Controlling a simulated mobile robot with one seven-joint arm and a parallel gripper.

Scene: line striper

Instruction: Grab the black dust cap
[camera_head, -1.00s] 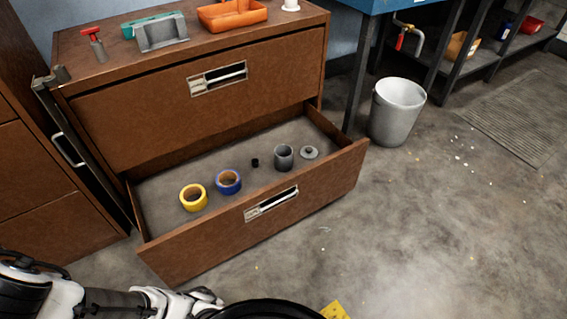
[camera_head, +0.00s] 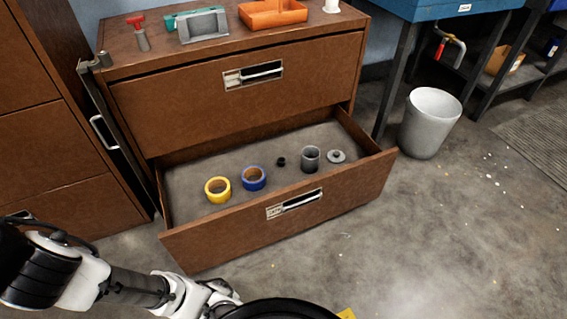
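The black dust cap (camera_head: 281,162) is a small dark cylinder on the floor of the open lower drawer (camera_head: 290,223). It stands between a blue tape roll (camera_head: 253,179) on its left and a grey cup-like cylinder (camera_head: 310,159) on its right, apart from both. My white and black arm reaches in from the lower left, in front of the drawer and well away from the cap. The fingers of my gripper cannot be made out in this view.
A yellow tape roll (camera_head: 218,190) and a grey round lid (camera_head: 336,156) also lie in the drawer. The upper drawer (camera_head: 190,106) is shut above it. A light grey bin (camera_head: 430,123) stands to the right. The concrete floor at front right is clear.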

